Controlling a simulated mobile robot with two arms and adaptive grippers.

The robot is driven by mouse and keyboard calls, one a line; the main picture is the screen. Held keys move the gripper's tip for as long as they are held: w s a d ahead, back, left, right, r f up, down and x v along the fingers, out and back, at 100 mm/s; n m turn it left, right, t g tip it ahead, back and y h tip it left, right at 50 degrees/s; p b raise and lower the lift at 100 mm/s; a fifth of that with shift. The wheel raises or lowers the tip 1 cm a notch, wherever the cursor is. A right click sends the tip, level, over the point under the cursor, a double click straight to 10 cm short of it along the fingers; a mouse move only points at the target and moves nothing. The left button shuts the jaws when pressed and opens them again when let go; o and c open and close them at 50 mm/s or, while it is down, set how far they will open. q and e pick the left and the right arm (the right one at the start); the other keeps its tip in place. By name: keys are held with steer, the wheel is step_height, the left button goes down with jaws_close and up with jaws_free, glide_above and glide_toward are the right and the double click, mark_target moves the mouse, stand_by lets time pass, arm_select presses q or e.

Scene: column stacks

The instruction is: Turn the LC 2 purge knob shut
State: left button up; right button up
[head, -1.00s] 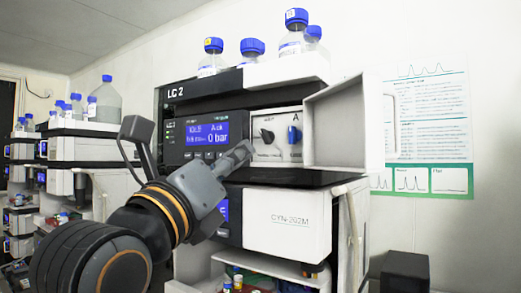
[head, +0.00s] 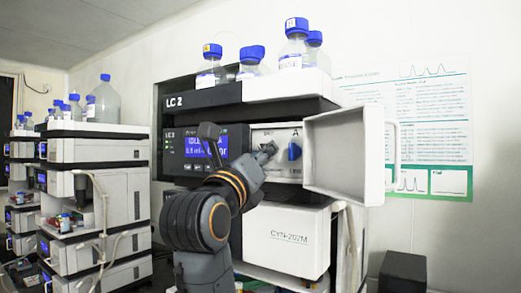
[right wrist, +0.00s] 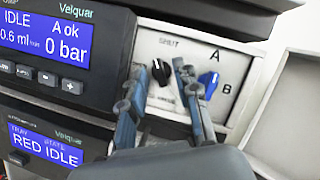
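The LC 2 unit (head: 202,97) stands in the middle of the head view, with its front panel uncovered. In the right wrist view a black knob (right wrist: 160,73) with a light mark at its upper edge sits below the label SHUT. My right gripper (right wrist: 158,72) is open, with one finger on each side of this knob. I cannot tell whether the fingers touch it. In the head view my right gripper (head: 267,152) is at the panel and hides the black knob. My left gripper is not in view.
A blue knob (right wrist: 208,83) between A and B sits just right of my right finger; it also shows in the head view (head: 294,151). An open white door (head: 343,155) stands to the right. Blue-capped bottles (head: 294,45) stand on top. Another instrument stack (head: 95,180) is at left.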

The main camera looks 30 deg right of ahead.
jaws_close()
stand_by(0.4)
steer(key=shift+w+f+m+g+h+b, duration=0.1)
steer(key=shift+m+g+h+b, duration=0.3)
steer(key=shift+m, duration=0.5)
steer(key=shift+w+f+m+g+h+b, duration=0.15)
steer(key=shift+m+b, duration=0.3)
steer(key=shift+m, duration=0.45)
steer(key=shift+a+r+m+g+h+b, duration=0.1)
steer(key=shift+m+g+h+b, duration=0.4)
steer(key=shift+m, duration=0.75)
steer(key=shift+r+m+g+h+b, duration=0.15)
steer(key=shift+m+g+h, duration=0.35)
steer(key=shift+m, duration=0.75)
steer(key=shift+g, duration=0.35)
jaws_free()
